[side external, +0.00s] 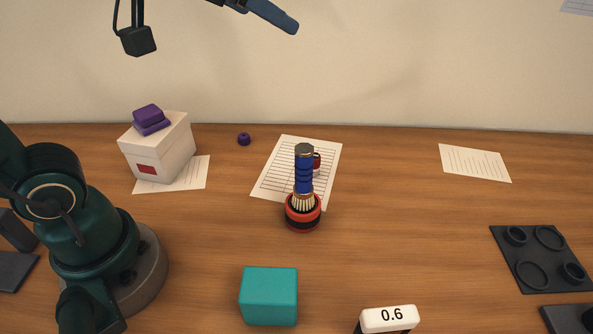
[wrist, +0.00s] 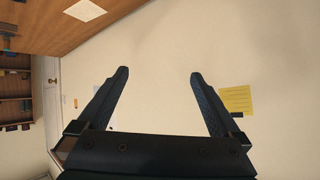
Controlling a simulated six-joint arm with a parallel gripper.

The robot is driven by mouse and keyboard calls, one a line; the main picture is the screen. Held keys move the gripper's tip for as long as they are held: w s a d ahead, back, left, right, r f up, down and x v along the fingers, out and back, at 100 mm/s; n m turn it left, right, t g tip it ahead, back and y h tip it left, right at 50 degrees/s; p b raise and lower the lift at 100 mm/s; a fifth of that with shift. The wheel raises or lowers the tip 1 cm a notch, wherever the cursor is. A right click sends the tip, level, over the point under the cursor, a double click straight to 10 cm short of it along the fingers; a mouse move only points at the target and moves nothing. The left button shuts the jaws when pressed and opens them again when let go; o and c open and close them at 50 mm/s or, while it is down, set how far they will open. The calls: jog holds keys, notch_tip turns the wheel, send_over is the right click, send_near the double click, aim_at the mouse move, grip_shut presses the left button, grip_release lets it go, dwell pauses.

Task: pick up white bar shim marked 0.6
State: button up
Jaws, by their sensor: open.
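The white bar shim marked 0.6 (side external: 390,319) is at the bottom edge of the side view, right of the teal block. It rests on a dark support whose lower part is cut off by the frame. My gripper shows in the wrist view (wrist: 160,85) with its two dark fingers wide apart and nothing between them. It faces the wall, far from the shim. The shim is not in the wrist view.
A teal block (side external: 269,296) stands left of the shim. A blue and red brush-like object (side external: 303,187) stands mid-table. A white box (side external: 158,148) with purple pieces on top is at the left. A dark tray (side external: 541,259) with rings lies at the right. Open wood lies between.

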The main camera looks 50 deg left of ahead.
jog(key=w+d+r+m+t+h, duration=0.5)
jog(key=w+d+r+t+h, duration=0.15)
jog(key=w+d+r, duration=0.5)
jog(key=d+r+m+g+h, duration=0.2)
jog(key=d+r+m+h, duration=0.1)
jog(key=d+m+h, duration=0.45)
jog(key=m+g+y, duration=0.1)
jog(key=m+g, duration=1.3)
jog(key=g, duration=1)
send_over(387, 307)
jog(key=w, duration=0.1)
notch_tip(387, 307, down, 23)
jog(key=shift+n+y, duration=0.25)
jog(key=shift+y, duration=0.15)
jog(key=f, duration=1.5)
jog(key=shift+s+a, duration=0.1)
jog(key=shift+a, duration=0.2)
jog(key=shift+f+g, duration=0.25)
jog(key=shift+x, duration=2.55)
